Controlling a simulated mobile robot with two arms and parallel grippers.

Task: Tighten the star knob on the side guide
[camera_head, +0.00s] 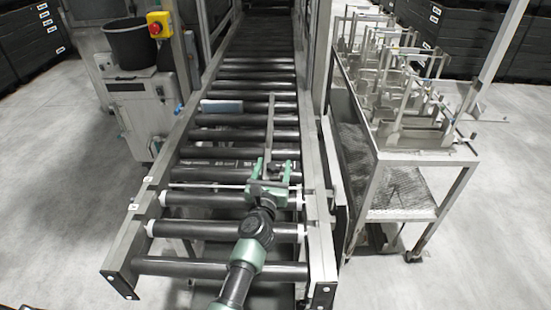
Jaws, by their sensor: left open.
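The side guide (271,118) is a narrow metal bar running lengthwise above the rollers, right of the conveyor's middle. A thin cross rod (215,187) spans the conveyor near its front end. My left gripper (273,168), green and grey, reaches in from the bottom over the front rollers. Its two fingers are apart and point up the conveyor, around the near end of the guide as seen from here. I cannot tell whether they touch anything. The star knob cannot be made out; the gripper may hide it. My right gripper is not in view.
The roller conveyor (222,228) has metal side rails. A grey-blue block (221,106) lies on its left side. A metal trolley (420,158) with clamp-like parts stands right. A cabinet with a black bucket (130,43) and a red emergency stop (155,29) stand left.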

